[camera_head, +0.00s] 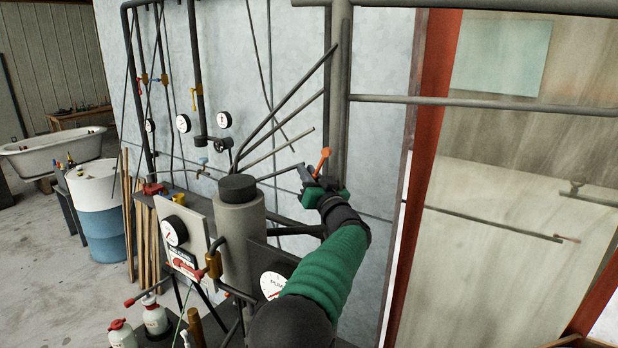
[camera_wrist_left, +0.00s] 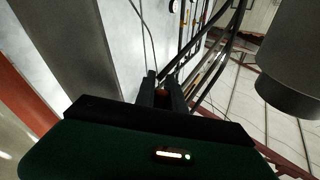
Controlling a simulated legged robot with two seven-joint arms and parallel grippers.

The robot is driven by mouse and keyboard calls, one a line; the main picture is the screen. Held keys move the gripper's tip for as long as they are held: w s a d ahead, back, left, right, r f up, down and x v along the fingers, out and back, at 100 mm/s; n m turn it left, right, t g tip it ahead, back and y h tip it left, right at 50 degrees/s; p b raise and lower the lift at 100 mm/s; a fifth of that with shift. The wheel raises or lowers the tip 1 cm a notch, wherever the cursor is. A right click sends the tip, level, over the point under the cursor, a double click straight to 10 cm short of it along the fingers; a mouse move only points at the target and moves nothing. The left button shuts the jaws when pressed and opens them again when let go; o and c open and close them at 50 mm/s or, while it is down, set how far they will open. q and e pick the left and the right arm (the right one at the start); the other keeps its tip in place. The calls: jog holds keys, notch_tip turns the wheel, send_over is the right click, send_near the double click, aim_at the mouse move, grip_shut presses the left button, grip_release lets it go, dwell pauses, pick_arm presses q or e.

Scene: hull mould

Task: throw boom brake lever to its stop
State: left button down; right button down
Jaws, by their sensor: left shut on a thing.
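An orange-handled lever (camera_head: 322,158), which looks like the boom brake lever, stands beside the grey vertical pipe in the head view, tilted up to the right. My left gripper (camera_head: 306,175) is right at it, with the orange end sticking up just above the jaws. The jaws are shut on the lever, but the hand hides the exact contact. In the left wrist view the fingers (camera_wrist_left: 162,98) close together around a small dark brownish part. The lever's pivot and its stop cannot be made out. My right gripper is in neither view.
A grey cylinder with a black cap (camera_head: 238,220) stands left of my left arm, with gauges and red valve handles around it. A thick vertical pipe (camera_head: 339,90) and slanted rods crowd the gripper. A red post (camera_head: 424,160) stands to the right.

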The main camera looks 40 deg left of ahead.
pick_arm(q)
jog(key=c, duration=1.7)
grip_release()
jog(key=shift+f, duration=0.15)
jog(key=shift+w+d, duration=0.1)
jog(key=b+v, duration=0.7)
jog(key=v, duration=1)
jog(key=shift+w, duration=0.15)
